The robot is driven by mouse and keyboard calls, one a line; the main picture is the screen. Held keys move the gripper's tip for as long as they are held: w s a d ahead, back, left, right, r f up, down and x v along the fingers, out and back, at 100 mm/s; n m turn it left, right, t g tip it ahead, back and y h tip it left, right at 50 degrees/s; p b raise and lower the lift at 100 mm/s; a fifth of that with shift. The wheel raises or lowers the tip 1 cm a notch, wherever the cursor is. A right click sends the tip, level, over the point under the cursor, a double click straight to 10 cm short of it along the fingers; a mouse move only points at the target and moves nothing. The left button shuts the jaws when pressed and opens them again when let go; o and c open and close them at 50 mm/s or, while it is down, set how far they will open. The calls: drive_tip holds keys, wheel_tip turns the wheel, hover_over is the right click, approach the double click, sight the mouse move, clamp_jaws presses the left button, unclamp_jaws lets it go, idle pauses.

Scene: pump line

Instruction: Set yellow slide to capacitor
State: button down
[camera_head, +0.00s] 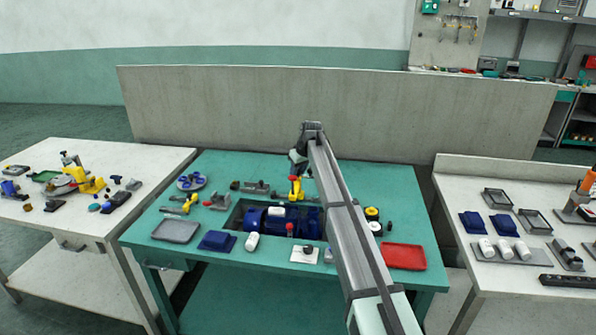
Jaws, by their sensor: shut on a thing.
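My gripper (296,177) points down over the back middle of the green table, behind the blue motor. It is shut on a small upright yellow piece (296,188), which looks like the yellow slide. The slide's track and any position marks are too small to read or hidden by the gripper. A white part (276,211) also shows on the motor. No label for the capacitor position can be made out.
The blue motor (256,219) sits in a dark recess. Grey fixtures (255,187) stand at the back. My arm crosses and hides the table's right-middle part.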

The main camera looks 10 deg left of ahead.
drive_tip(key=a, duration=0.6)
drive_tip(key=c, duration=0.8)
unclamp_jaws()
drive_tip(key=shift+d, duration=0.1)
drive_tip(key=v, duration=1.4)
drive_tip(key=shift+f, duration=0.1)
